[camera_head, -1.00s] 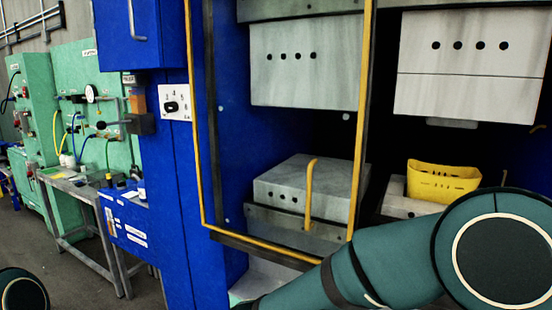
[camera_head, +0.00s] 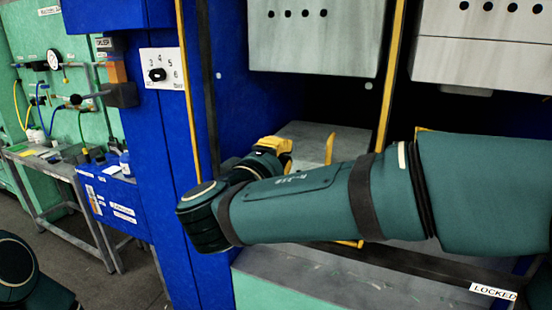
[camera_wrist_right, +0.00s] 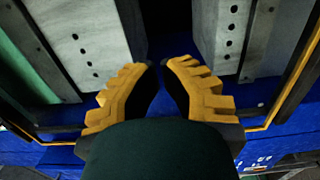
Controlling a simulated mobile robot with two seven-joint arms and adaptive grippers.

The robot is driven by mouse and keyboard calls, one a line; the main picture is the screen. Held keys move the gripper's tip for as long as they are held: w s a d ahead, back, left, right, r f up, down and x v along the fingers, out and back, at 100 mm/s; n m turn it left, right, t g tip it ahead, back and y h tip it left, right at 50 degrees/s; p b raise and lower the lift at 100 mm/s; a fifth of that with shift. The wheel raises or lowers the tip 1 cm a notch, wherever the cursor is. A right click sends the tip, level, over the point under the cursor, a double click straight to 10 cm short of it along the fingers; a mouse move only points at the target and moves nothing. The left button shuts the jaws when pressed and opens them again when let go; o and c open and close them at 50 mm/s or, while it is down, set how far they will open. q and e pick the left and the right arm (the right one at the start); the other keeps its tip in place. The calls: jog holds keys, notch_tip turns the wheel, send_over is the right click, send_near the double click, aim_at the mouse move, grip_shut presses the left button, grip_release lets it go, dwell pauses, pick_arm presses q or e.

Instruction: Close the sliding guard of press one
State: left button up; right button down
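The guard's yellow-edged frame (camera_head: 388,75) stands in front of the left press opening, between the blue column and the neighbouring press. Its upright yellow handle (camera_head: 330,149) shows above my right forearm. My right gripper (camera_head: 283,150) has yellow fingers and is just left of the handle in the picture; I cannot tell the depth between them. In the right wrist view, the two ridged yellow fingers (camera_wrist_right: 165,66) stand apart with nothing between them. Yellow frame bars (camera_wrist_right: 301,77) also show there. My right arm hides the lower part of the guard. My left gripper is out of view.
A blue column (camera_head: 145,135) with a numbered selector knob (camera_head: 158,74) stands left of the opening. Grey press blocks (camera_head: 315,40) hang inside. A "LOCKED" label (camera_head: 494,291) is at lower right. A workbench (camera_head: 60,170) stands at far left.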

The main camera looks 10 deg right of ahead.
aim_at(320, 138)
jog(key=x, duration=0.5)
jog(key=shift+w+d, duration=0.1)
jog(key=shift+w, duration=0.1)
jog(key=d, duration=0.1)
jog(key=s+d, duration=0.1)
jog(key=d, duration=0.1)
jog(key=shift+s, duration=0.15)
jog(key=shift+s+d, duration=0.15)
jog(key=shift+d, duration=0.15)
